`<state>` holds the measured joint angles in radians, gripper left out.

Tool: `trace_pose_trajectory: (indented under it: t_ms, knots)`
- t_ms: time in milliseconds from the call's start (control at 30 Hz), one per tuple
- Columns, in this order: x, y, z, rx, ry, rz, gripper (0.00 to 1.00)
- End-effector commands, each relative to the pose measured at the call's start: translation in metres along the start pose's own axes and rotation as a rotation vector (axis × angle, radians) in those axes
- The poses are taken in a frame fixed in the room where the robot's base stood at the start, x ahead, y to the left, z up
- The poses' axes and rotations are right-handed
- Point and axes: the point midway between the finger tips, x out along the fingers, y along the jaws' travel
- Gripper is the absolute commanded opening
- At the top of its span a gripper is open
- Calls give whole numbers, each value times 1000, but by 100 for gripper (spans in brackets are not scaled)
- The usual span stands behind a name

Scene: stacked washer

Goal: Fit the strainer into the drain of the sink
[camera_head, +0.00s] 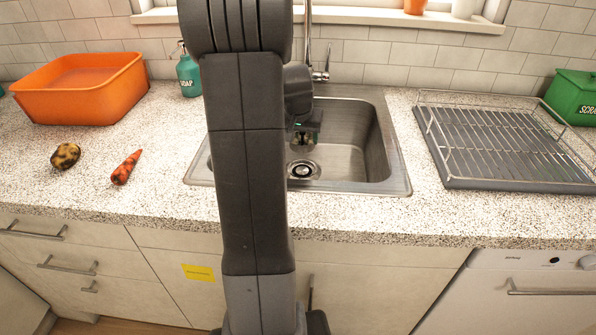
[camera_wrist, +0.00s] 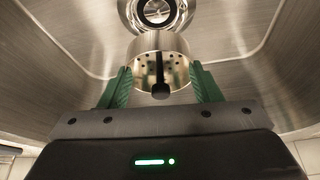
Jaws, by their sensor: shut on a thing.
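The metal sink (camera_head: 382,150) is set in the speckled counter. Its round drain (camera_head: 303,169) lies in the basin floor, and it also shows at the top of the wrist view (camera_wrist: 158,12). In the wrist view my gripper (camera_wrist: 160,90) has its green fingers shut on the strainer (camera_wrist: 158,45), a metal cup with small holes and a dark centre post. The strainer is inside the basin and apart from the drain in the picture. In the head view my gripper (camera_head: 302,137) is small above the basin, and my arm hides the sink's left part; the strainer is not clear there.
A grey drying rack (camera_head: 505,150) stands right of the sink, with a green box (camera_head: 573,97) behind it. The faucet (camera_head: 308,50) rises behind the basin. An orange tub (camera_head: 80,90), a soap bottle (camera_head: 188,72), a potato (camera_head: 65,156) and a carrot (camera_head: 126,167) are on the left.

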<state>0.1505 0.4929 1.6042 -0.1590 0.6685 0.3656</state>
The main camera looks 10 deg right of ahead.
Motion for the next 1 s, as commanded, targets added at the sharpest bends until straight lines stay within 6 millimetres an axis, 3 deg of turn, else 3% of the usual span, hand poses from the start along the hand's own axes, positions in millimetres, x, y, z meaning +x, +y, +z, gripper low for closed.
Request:
trace_pose_trajectory:
  t_ms: [200, 467, 633, 1000]
  knots:
    - [39, 1, 17, 1, -6, 1, 35]
    - [60, 0, 25, 1, -3, 1, 35]
    - [82, 0, 35, 0, -4, 1, 35]
    - [88, 0, 37, 1, -2, 0, 35]
